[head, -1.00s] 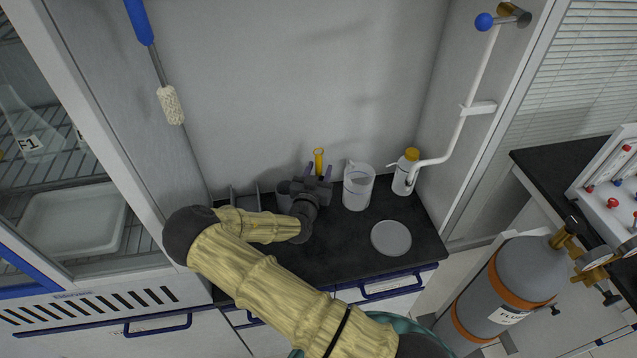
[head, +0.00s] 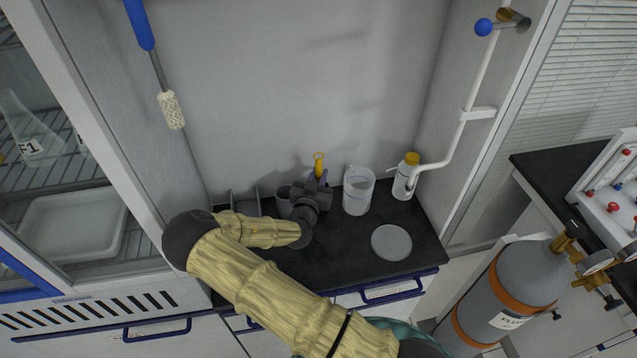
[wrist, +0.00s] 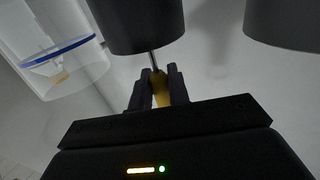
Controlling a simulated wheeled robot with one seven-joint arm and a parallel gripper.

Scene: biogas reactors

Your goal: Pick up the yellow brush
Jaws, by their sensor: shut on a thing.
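The yellow brush shows its looped yellow handle end (head: 319,160) above my gripper (head: 317,178) at the back of the black counter. In the wrist view the yellow handle (wrist: 160,90) sits between the two dark fingers of my gripper (wrist: 158,88), which are shut on it. A thin metal stem runs from the handle to a dark cylindrical cup (wrist: 142,25). The brush's far end is hidden, apparently inside that cup.
A clear beaker (head: 357,195) stands just right of my gripper, with a yellow-capped wash bottle (head: 404,180) beyond it. A round grey disc (head: 391,242) lies in front. Another dark cup (head: 284,197) stands to the left. A blue-handled brush (head: 170,108) hangs at upper left.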

